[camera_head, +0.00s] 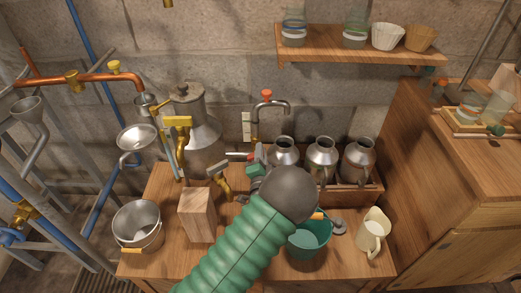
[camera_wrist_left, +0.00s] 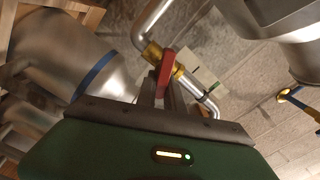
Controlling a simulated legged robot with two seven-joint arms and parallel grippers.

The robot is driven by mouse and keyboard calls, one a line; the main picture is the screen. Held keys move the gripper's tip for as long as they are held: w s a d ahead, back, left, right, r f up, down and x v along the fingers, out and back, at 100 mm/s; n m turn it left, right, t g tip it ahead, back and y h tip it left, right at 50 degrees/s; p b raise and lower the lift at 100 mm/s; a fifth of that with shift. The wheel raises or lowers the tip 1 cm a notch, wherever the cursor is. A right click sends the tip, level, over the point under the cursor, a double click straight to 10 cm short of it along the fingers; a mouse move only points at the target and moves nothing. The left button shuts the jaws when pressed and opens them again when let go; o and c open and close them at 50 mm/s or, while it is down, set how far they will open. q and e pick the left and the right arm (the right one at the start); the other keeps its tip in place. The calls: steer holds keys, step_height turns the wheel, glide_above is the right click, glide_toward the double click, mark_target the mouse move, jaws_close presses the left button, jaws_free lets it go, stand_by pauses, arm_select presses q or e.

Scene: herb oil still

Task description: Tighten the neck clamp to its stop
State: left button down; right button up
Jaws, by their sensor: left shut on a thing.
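The large steel still pot (camera_head: 205,135) stands at the back left of the bench. A yellow fitting (camera_head: 178,122) at its upper left may be the neck clamp; I cannot tell how tight it is. My left gripper (camera_head: 257,160) is right of the pot, in front of the wall tap, mostly hidden by my wrist. In the left wrist view its fingers (camera_wrist_left: 167,92) are shut on a red lever (camera_wrist_left: 166,68) beside a brass-fitted pipe (camera_wrist_left: 150,50). The pot seems to show at the top right there (camera_wrist_left: 290,30). My right gripper is not in view.
Several steel cans (camera_head: 321,157) stand in a wooden crate right of my gripper. A shelf (camera_head: 345,50) hangs above.

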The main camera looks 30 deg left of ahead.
arm_select(q)
steer(key=shift+d+m, duration=0.15)
steer(key=shift+m, duration=0.65)
steer(key=shift+f+m, duration=0.25)
steer(key=shift+m, duration=0.05)
steer(key=shift+r+m+p, duration=0.1)
steer(key=shift+m+p, duration=0.2)
steer(key=shift+p, duration=0.15)
steer(key=shift+m+p, duration=0.45)
steer(key=shift+m, duration=0.45)
steer(key=shift+f+m, duration=0.3)
steer(key=shift+m, duration=0.3)
steer(key=shift+f, duration=0.1)
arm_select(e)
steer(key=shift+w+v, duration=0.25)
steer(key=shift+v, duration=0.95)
arm_select(q)
steer(key=c, duration=1.4)
jaws_free()
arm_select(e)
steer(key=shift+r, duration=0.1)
arm_select(q)
steer(key=shift+o, duration=0.2)
